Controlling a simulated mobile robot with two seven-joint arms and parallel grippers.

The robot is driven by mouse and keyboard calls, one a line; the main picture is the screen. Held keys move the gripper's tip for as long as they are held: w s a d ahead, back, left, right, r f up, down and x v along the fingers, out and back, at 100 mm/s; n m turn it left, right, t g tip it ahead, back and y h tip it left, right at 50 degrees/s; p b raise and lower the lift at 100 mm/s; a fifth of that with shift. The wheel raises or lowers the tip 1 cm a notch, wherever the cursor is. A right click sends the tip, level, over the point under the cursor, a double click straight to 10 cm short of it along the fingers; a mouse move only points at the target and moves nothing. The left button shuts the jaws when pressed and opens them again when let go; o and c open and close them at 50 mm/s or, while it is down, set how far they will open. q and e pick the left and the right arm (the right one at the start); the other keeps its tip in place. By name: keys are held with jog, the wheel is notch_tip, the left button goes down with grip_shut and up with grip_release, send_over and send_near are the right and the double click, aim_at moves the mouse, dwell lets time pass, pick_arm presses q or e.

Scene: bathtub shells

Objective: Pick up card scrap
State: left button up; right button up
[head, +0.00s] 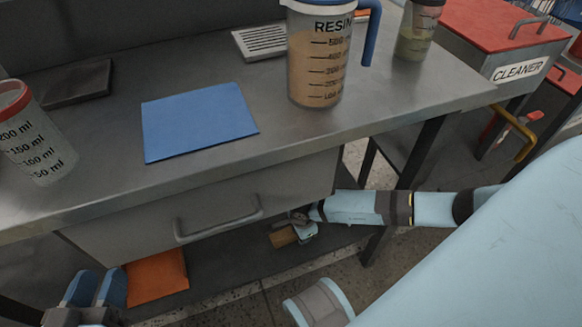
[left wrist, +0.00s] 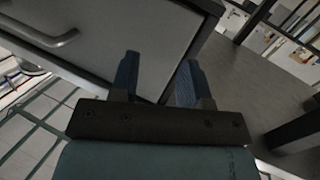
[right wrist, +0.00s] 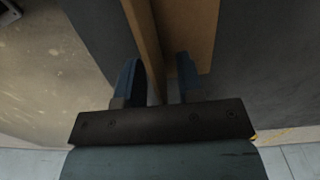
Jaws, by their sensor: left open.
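The card scrap (head: 283,237) is a brown piece low beneath the bench, by my right gripper (head: 300,222). In the right wrist view the brown card (right wrist: 188,28) shows a wide face and a narrow upright strip. My right gripper (right wrist: 160,82) looks open, with the strip between its fingers and the wide face behind the right finger. Whether a finger touches the card I cannot tell. My left gripper (head: 95,288) is open and empty at the lower left, in front of the drawer; it also shows in the left wrist view (left wrist: 157,80).
The metal bench (head: 225,65) holds a blue sheet (head: 198,120), a resin jug (head: 320,55) and a measuring cup (head: 38,140). A drawer (head: 205,205) hangs below its top. An orange sheet (head: 157,278) lies lower down. Dark bench legs stand near my right arm.

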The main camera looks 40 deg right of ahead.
jog(key=shift+f, duration=0.1)
grip_shut()
